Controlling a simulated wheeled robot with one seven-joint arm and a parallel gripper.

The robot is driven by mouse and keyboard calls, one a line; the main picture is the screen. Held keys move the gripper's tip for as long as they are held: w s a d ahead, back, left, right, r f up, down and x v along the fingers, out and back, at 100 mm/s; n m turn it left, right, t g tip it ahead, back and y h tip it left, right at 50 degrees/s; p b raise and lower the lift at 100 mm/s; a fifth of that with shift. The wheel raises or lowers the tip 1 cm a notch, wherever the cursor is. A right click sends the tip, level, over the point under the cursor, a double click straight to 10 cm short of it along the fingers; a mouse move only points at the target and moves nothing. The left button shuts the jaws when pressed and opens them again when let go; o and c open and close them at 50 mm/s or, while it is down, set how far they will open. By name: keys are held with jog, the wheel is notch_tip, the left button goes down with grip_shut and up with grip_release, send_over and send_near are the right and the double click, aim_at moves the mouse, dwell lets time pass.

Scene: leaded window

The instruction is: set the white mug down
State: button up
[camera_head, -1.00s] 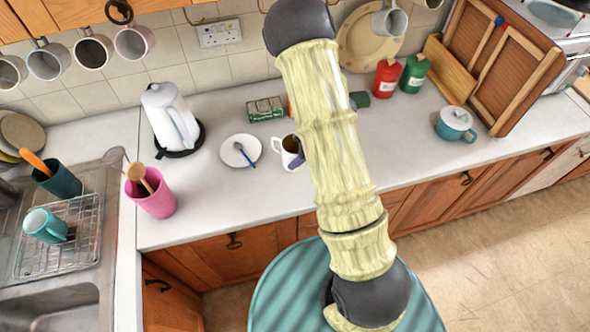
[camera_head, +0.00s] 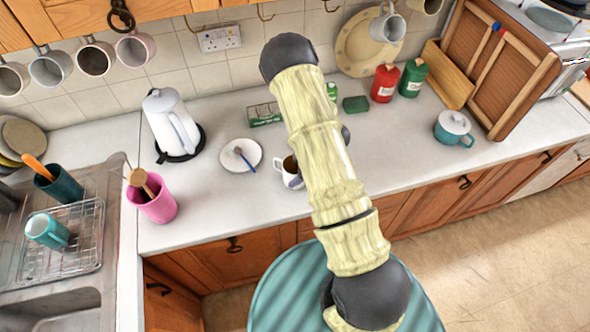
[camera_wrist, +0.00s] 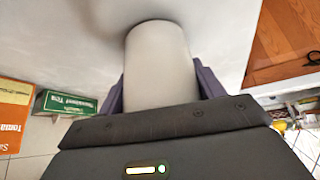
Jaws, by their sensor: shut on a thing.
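The white mug (camera_head: 293,180) is at the worktop beside my arm in the head view, its opening up, with dark contents or a dark inside. In the wrist view the white mug (camera_wrist: 160,60) is a pale cylinder between the purple fingers of my gripper (camera_wrist: 162,88). My gripper is shut on it. A soft shadow lies on the worktop (camera_wrist: 75,40) close to the mug. I cannot tell whether its base touches. My arm hides most of the gripper in the head view.
A white saucer with a blue spoon (camera_head: 228,153) lies left of the mug, and a white kettle (camera_head: 165,115) stands beyond it. A green tea box (camera_head: 264,115) is behind. The pink pot (camera_head: 155,205) stands at the left. Worktop front of the saucer is clear.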

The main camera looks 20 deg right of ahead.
jog(key=shift+f, duration=0.15)
jog(key=shift+f, duration=0.15)
jog(key=o, duration=1.9)
jog(key=shift+d+r, duration=0.2)
jog(key=shift+r, duration=0.3)
jog(key=b+v, duration=0.1)
jog(key=v, duration=1)
jog(key=shift+s+d+r+b, duration=0.1)
jog(key=shift+s+b, duration=0.1)
jog(key=shift+b, duration=0.15)
